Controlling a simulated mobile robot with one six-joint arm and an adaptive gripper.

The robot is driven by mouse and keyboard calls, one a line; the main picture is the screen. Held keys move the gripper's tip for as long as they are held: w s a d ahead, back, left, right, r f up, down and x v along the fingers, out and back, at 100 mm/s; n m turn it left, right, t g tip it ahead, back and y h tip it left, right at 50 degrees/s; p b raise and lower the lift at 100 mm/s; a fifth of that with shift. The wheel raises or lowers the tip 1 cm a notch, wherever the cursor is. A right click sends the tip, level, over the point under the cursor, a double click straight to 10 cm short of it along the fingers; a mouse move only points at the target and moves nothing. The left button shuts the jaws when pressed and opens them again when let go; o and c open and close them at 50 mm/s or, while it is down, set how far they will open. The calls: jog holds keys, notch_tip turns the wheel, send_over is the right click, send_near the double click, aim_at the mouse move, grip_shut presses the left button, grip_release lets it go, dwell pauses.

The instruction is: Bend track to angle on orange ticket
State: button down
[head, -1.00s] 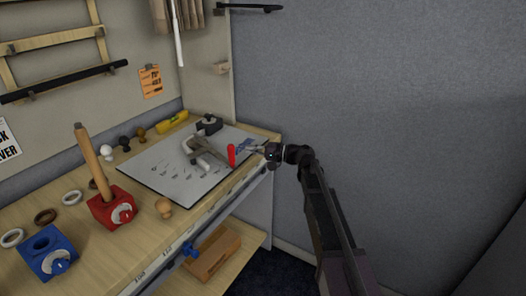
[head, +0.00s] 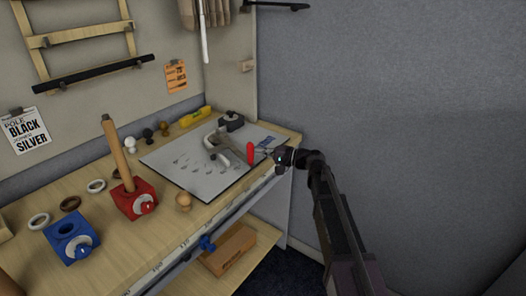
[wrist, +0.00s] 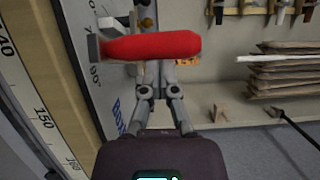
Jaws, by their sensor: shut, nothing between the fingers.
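The orange ticket (head: 176,76) hangs on the back wall; its print is too small to read surely. A grey bending plate (head: 172,168) with marks lies on the bench. On it is a metal bending arm (head: 222,140) with an upright red handle (head: 250,153). A pale piece (head: 213,152), perhaps the track, shows beside the arm; its bend is unclear. My gripper (head: 266,152) is shut and empty just right of the handle. In the wrist view the red handle (wrist: 150,46) crosses in front of my fingers and partly hides their tips; contact is unclear.
A red block (head: 133,198) with a wooden pole, a blue block (head: 72,240), several rings and knobs stand left on the bench. A yellow level (head: 195,117) lies at the back. A wooden box (head: 228,250) sits on the lower shelf. A grey wall (head: 400,100) is at right.

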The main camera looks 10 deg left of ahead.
dwell(0.4)
jog(key=w+d, duration=0.1)
jog(key=d, duration=1.2)
jog(key=shift+w, duration=0.3)
jog(key=shift+f, duration=0.15)
